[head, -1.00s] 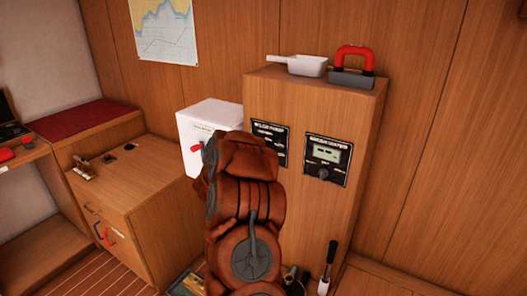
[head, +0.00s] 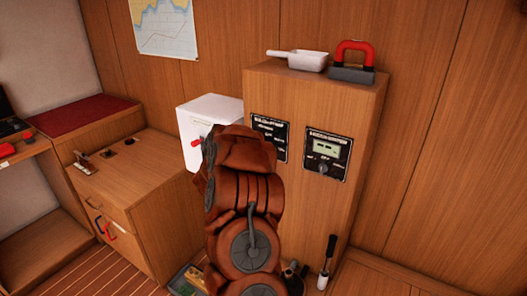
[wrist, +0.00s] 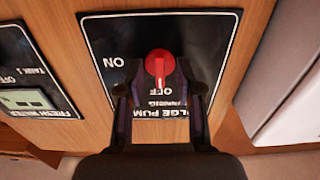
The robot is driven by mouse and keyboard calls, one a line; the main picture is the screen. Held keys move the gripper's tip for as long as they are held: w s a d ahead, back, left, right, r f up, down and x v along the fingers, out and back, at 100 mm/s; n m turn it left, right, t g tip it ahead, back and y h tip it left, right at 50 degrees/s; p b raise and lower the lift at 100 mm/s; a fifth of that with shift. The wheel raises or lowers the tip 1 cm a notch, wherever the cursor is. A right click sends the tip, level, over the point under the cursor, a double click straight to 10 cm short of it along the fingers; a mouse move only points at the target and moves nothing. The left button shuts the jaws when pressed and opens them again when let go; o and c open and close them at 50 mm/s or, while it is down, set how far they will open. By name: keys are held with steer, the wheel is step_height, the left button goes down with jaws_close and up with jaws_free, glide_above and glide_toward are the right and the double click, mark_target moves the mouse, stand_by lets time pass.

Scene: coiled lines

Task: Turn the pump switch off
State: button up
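The bilge pump panel (wrist: 101,28) is black with white lettering and appears upside down in the wrist view. Its red pump switch (wrist: 160,63) is a round knob with a lighter raised bar pointing down the picture, toward the OFF label; ON reads to its left. My gripper (wrist: 160,78) is open, with one dark finger on each side of the switch. Whether the fingers touch it cannot be told. In the head view the panel (head: 281,128) is partly hidden behind my arm, and the switch and gripper are hidden.
A fresh water panel (head: 326,155) is beside the pump panel on the wooden cabinet (head: 345,215). A white scoop (head: 303,61) and red-handled tool (head: 353,60) lie on top. A white box (head: 207,112) with a red lever stands left. A black-handled lever (head: 328,258) stands low right.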

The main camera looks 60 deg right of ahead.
steer(key=a, duration=1.2)
steer(key=shift+s, duration=0.25)
steer(key=shift+w, duration=0.1)
